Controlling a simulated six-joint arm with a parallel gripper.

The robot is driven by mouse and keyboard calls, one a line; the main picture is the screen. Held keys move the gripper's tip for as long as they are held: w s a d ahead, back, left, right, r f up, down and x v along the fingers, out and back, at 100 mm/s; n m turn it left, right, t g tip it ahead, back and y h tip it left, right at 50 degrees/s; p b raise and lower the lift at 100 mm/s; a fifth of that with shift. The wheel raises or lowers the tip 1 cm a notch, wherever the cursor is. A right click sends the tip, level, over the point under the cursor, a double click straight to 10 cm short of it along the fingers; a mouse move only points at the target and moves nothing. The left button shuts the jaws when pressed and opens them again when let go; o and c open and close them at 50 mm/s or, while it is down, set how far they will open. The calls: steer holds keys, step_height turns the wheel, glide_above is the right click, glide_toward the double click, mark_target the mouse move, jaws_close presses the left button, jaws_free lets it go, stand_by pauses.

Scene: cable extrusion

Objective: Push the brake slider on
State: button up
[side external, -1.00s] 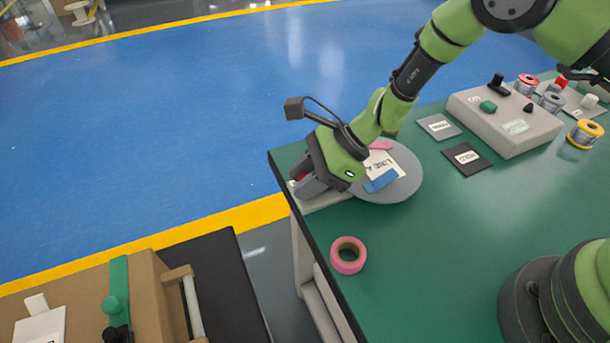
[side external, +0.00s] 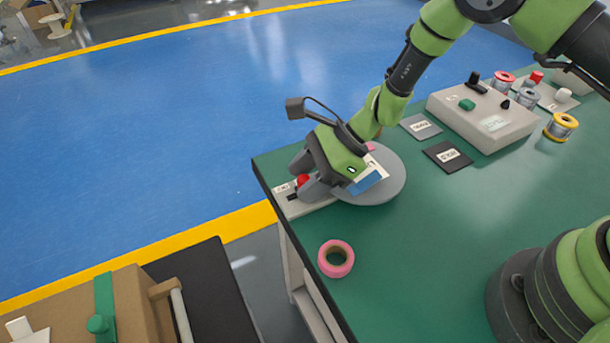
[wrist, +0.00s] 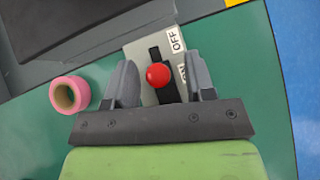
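The brake slider has a round red knob (wrist: 158,75) over a dark slot in a pale base plate (side external: 290,209) at the table's left corner. In the wrist view an OFF label (wrist: 174,39) is beside the slot's upper end. The ON label (wrist: 183,72) is partly hidden by a finger, about level with the knob. My gripper (wrist: 163,88) is open, with one finger on each side of the knob and a visible gap to each. In the side view the red knob (side external: 303,179) shows between the fingertips of my gripper (side external: 304,174).
A grey round plate (side external: 390,185) with papers and a blue block lies beside the slider, under my wrist. A pink tape roll (side external: 336,258) is nearer the table's front edge. A control box (side external: 485,120) and several spools stand at the back right. The green tabletop between is clear.

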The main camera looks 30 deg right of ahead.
steer(key=v, duration=1)
steer(key=shift+r, duration=0.15)
steer(key=s+d+r+n+t+h, duration=0.1)
steer(key=s+r+n, duration=0.25)
steer(key=r, duration=0.45)
steer(key=s+d+r+n+h, duration=0.1)
steer(key=s+d+r+n, duration=0.15)
steer(key=r+n, duration=0.35)
steer(key=s+d+r+n+t+h, duration=0.2)
steer(key=s+d+r+n, duration=0.1)
steer(key=s, duration=0.3)
steer(key=s+d+r+n+t+h, duration=0.2)
steer(key=s+d+r+n, duration=0.1)
steer(key=s, duration=0.4)
steer(key=shift+s+d+r+n+h, duration=0.2)
steer(key=shift+r+n+h, duration=0.2)
steer(key=shift+r, duration=0.35)
